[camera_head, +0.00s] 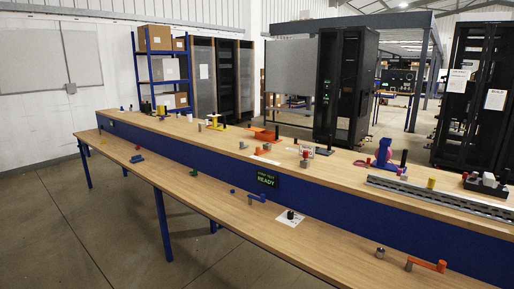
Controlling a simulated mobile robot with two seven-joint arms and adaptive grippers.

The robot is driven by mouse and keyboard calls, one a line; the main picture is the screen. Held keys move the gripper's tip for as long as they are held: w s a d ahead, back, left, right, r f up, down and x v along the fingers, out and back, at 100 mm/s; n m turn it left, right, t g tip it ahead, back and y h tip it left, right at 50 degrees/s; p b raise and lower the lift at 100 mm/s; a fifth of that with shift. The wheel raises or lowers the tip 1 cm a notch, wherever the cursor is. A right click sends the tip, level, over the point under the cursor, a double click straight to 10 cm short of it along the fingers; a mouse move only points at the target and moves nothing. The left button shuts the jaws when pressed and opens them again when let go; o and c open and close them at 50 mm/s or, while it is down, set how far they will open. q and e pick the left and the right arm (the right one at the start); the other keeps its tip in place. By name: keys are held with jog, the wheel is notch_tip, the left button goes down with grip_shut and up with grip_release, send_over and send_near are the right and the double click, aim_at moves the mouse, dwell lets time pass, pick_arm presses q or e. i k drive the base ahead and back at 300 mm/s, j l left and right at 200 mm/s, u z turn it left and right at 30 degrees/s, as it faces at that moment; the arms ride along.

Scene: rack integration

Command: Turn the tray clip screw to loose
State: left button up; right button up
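Neither of my grippers is in view. I cannot tell for sure which part is the tray clip screw; the parts are small at this distance. On the lower front shelf, a black knob (290,215) stands on a white plate (288,222). Right of it are a short grey cylinder (380,253) and an orange lever-shaped part (428,264) with a grey peg at its left end. A blue bracket-like part (257,197) is left of the white plate.
A long two-level wooden bench (330,250) with a blue front panel (350,209) crosses the view. A "READY" sign (267,179) hangs on the panel. A long metal rail (440,196) and several small fixtures lie on top. Black rack cabinets (343,85) stand behind. The grey floor (120,210) at front left is clear.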

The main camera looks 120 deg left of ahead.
aim_at(404, 177)
jog(key=u, duration=4.6)
jog(key=z, duration=1.8)
jog(key=i+j+z, duration=0.1)
jog(key=z, duration=0.35)
jog(key=j+z, duration=0.2)
jog(key=z, duration=0.2)
jog(key=i+j+z, duration=0.1)
jog(key=j+z, duration=0.35)
jog(key=j, duration=0.55)
